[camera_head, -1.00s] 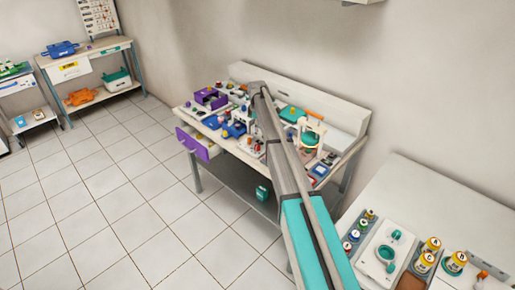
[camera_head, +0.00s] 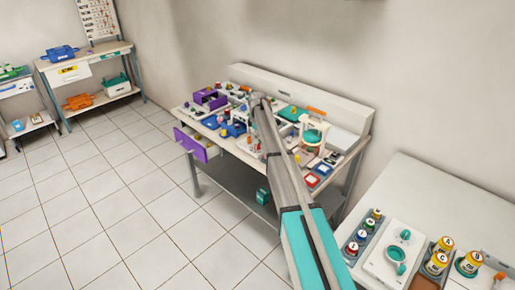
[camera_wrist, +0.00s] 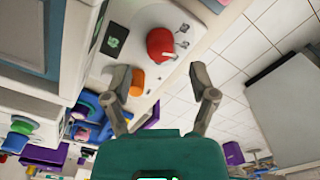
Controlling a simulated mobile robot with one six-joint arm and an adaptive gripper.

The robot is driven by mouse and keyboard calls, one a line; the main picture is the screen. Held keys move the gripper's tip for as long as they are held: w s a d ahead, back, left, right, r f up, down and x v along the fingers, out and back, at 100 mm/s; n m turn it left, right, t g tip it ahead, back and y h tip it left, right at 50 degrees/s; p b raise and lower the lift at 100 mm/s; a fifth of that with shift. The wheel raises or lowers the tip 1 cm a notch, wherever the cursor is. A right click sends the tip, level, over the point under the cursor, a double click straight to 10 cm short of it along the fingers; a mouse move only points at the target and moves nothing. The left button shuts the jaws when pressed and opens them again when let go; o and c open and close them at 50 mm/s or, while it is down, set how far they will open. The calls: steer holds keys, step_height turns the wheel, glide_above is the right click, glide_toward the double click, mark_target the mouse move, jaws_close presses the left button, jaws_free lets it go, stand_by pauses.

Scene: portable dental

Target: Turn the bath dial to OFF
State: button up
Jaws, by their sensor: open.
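In the wrist view, a white panel carries a rounded red knob (camera_wrist: 160,44), a smaller orange knob (camera_wrist: 137,82) and a dark display (camera_wrist: 115,38) with a green mark. I cannot tell for sure which knob is the bath dial, and its setting is not readable. My gripper (camera_wrist: 158,72) is open, with its two fingers spread apart and nothing seen between them. The red knob lies beyond the fingertips; the orange one shows close to the left finger. In the head view, my arm reaches over the crowded workbench (camera_head: 163,172) and its end is too small to make out.
The bench is crowded with small items; a purple drawer (camera_head: 198,146) stands open at its left front. A chair-like white and teal item (camera_head: 313,132) stands right of my arm. A side table at lower right holds several bottles (camera_head: 437,262). The tiled floor at left is clear.

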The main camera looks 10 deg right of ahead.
mark_target(257, 146)
steer(key=shift+f+b, duration=1.6)
steer(key=shift+f, duration=0.3)
steer(key=shift+c, duration=0.2)
jaws_close()
